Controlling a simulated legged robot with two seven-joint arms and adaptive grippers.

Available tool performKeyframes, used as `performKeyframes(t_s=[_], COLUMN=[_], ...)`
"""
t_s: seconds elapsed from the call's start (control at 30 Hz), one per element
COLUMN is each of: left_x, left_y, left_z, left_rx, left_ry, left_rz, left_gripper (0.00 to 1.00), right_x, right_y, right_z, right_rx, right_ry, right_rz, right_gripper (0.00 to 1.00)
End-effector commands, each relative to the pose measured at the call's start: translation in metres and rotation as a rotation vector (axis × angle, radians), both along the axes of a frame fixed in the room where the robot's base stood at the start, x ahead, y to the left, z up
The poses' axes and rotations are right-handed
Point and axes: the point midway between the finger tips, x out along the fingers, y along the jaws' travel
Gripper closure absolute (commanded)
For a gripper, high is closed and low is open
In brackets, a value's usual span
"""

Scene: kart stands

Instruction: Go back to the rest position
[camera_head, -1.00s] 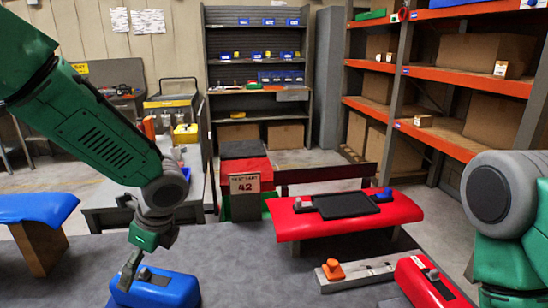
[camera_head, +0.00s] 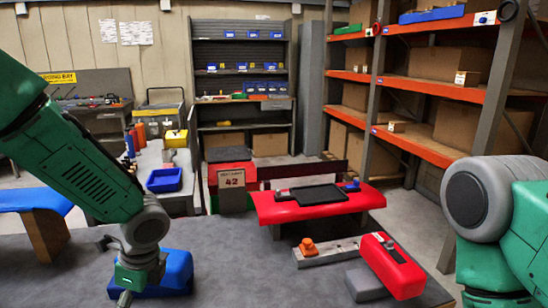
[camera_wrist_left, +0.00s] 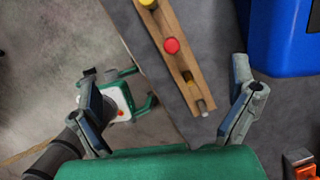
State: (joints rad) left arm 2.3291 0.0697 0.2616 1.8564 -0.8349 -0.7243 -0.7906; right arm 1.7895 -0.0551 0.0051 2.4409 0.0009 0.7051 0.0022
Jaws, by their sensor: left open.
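My left gripper (camera_head: 122,298) hangs at the bottom left of the head view, at the left side of a blue block (camera_head: 165,276) on the grey table. Its lower end is partly cut off by the frame edge. In the left wrist view my left gripper (camera_wrist_left: 165,72) has its fingers spread wide, with nothing held between them. A blue block (camera_wrist_left: 285,38) shows there at the upper right, beyond the right finger. My right arm shows at the right edge of the head view, but its gripper is outside the frame.
A wooden strip (camera_wrist_left: 168,40) with red and yellow knobs lies below the left gripper. A red stand (camera_head: 315,208) holds a black tray (camera_head: 318,197). A red block (camera_head: 392,268) and a metal bar with an orange knob (camera_head: 308,247) lie right. The middle of the grey table (camera_head: 235,265) is clear.

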Motion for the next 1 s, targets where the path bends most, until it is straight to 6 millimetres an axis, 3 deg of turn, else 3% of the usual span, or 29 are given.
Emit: performKeyframes(t_s=[0.33,0.5,0.6,0.7,0.9,0.93,1.0], left_x=[-0.076,-0.153,-0.200,-0.238,-0.296,-0.304,-0.290], left_y=[-0.035,-0.045,-0.039,-0.024,0.014,0.020,0.014], left_z=[-0.085,-0.149,-0.179,-0.196,-0.205,-0.205,-0.223], left_rx=[-0.199,-0.315,-0.335,-0.313,-0.212,-0.194,-0.220], left_ry=[0.058,0.088,0.060,0.000,-0.183,-0.214,-0.233], left_rz=[0.314,0.722,1.025,1.277,1.629,1.670,1.637], left_gripper=[0.00,0.00,0.00,0.00,0.00,0.00,0.00], right_x=[0.000,0.000,0.000,0.000,0.000,0.000,0.001], right_y=[0.000,-0.001,0.000,0.000,0.000,0.000,0.000], right_z=[0.000,0.000,0.000,0.000,0.000,0.000,-0.020], right_rx=[0.000,-0.001,-0.001,0.000,0.000,0.000,0.000], right_ry=[0.000,0.000,0.000,0.000,0.000,0.000,-0.002], right_rz=[-0.001,-0.001,-0.001,-0.001,0.000,0.000,0.000], right_gripper=[1.00,1.00,1.00,1.00,1.00,1.00,1.00])
